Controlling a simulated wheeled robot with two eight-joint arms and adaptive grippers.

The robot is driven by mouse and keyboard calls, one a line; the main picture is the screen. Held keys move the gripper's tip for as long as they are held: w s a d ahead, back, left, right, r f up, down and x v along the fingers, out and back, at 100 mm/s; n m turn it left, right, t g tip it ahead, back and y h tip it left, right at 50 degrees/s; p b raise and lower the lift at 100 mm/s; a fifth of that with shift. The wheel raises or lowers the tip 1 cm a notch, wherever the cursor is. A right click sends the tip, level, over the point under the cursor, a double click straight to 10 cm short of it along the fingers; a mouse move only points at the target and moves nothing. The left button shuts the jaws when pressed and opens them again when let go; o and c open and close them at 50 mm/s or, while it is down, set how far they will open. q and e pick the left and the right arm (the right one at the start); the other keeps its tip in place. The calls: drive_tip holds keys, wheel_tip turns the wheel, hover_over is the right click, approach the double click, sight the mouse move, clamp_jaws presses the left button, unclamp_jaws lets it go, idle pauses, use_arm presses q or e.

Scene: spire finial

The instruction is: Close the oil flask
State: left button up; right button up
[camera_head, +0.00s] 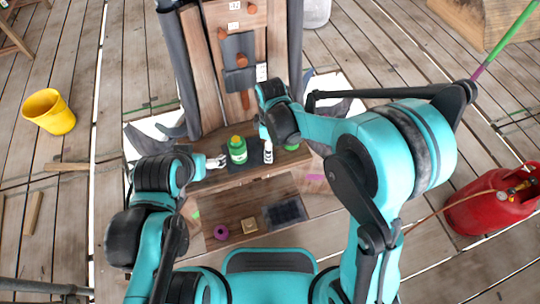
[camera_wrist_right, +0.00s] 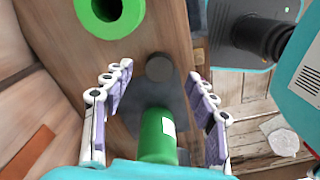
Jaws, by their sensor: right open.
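A green flask with a white label (camera_head: 237,152) stands on the wooden bench, with a yellowish top. My left gripper (camera_head: 222,161) is just left of it, its pale fingers pointing at it; whether they are apart or touch the flask is too small to tell. In the right wrist view my right gripper (camera_wrist_right: 160,72) is open and empty. A green cylinder with a white label (camera_wrist_right: 157,135), probably the flask, shows between its fingers, with a dark round piece (camera_wrist_right: 159,68) beyond it.
A green ring (camera_wrist_right: 111,8) lies at the top of the wrist view. A purple ring (camera_head: 221,232), a brass-coloured block (camera_head: 249,225) and a dark tray (camera_head: 285,213) sit on the lower shelf. An upright tool board (camera_head: 210,70) rises behind.

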wheel_tip(320, 180, down, 3)
drive_tip(key=shift+r+b, duration=0.1)
drive_tip(key=shift+b, duration=0.25)
use_arm(q)
drive_tip(key=shift+f, duration=0.65)
use_arm(e)
drive_tip(key=c, duration=0.8)
drive_tip(key=shift+c, duration=0.2)
drive_tip(key=shift+r, duration=0.2)
wheel_tip(320, 180, up, 4)
drive_tip(key=shift+r+p, duration=0.1)
drive_tip(key=shift+p, duration=1.15)
use_arm(q)
wheel_tip(320, 180, up, 6)
drive_tip(key=p, duration=0.4)
drive_tip(key=shift+r, duration=0.15)
use_arm(e)
drive_tip(key=s+d+r, duration=0.4)
drive_tip(key=s+r, duration=0.2)
drive_tip(key=s, duration=0.4)
drive_tip(key=shift+s+d+r, duration=0.25)
drive_tip(key=shift+s+d, duration=0.1)
drive_tip(key=shift+d, duration=0.05)
